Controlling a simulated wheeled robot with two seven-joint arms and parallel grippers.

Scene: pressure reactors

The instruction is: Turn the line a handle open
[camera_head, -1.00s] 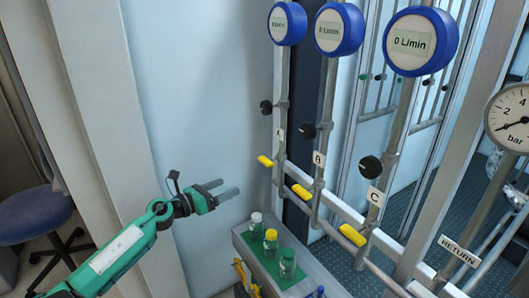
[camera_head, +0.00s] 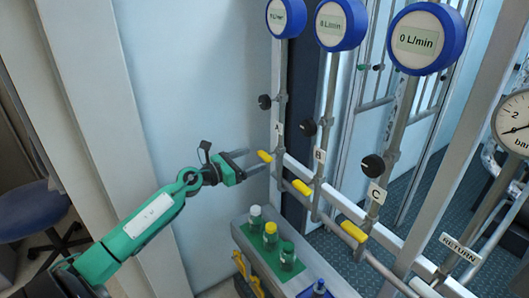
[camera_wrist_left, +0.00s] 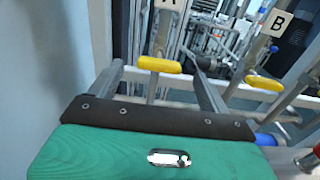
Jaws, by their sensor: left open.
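The line A handle (camera_head: 264,156) is a short yellow lever on the leftmost vertical pipe, below the label A (camera_head: 278,127). My left gripper (camera_head: 254,160) is open, with its two fingers reaching toward this handle from the left. In the left wrist view the yellow handle (camera_wrist_left: 159,65) lies crosswise just beyond and between the two fingertips of the gripper (camera_wrist_left: 158,72). I cannot tell whether a finger touches it. My right gripper is not in view.
Yellow handles of line B (camera_head: 302,187) and line C (camera_head: 353,231) sit to the right. Below is a grey bench (camera_head: 246,250) with several capped bottles on a green mat. Blue flow meters (camera_head: 342,25) top the pipes. A wall is behind the gripper.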

